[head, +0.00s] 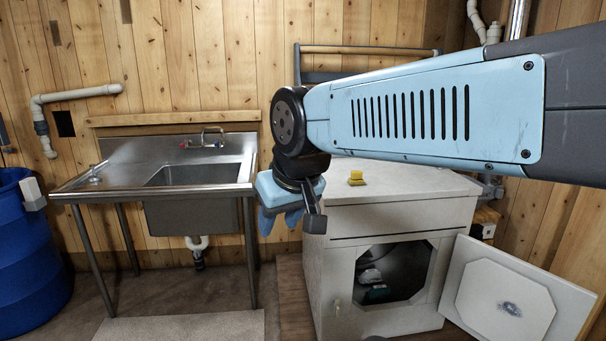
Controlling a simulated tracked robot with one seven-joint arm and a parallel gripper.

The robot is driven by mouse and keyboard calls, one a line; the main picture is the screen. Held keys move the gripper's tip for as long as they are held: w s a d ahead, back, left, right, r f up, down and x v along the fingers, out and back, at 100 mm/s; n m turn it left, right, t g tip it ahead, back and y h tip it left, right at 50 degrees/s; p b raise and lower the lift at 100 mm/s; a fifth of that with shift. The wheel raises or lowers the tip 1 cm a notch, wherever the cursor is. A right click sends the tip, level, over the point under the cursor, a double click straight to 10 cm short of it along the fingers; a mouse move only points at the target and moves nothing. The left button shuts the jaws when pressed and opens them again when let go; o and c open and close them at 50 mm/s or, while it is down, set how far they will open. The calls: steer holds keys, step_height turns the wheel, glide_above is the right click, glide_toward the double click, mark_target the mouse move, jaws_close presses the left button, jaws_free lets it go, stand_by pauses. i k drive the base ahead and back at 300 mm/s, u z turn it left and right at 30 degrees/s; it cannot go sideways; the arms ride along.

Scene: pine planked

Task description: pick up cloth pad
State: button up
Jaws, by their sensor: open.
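A small yellow block-like thing (356,178) sits on the white top of the cabinet, right of my gripper in the picture. It is the only thing in sight that could be the cloth pad, but it is too small to tell its material. My gripper (291,222) hangs from the light blue arm at the left front of the cabinet, pointing down. It is open, nothing shows between its fingers, and it is apart from the yellow thing.
The white cabinet (400,189) has an octagonal opening in its front with items inside. My arm crosses the upper right.

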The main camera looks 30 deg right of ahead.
mark_target(356, 179)
steer(key=z, duration=0.15)
steer(key=i, duration=1.05)
steer(key=z, duration=0.95)
steer(key=i, duration=0.45)
steer(key=z, duration=0.35)
steer(key=k, duration=0.85)
steer(key=z, duration=0.2)
steer(key=i, duration=0.85)
steer(key=u, duration=0.1)
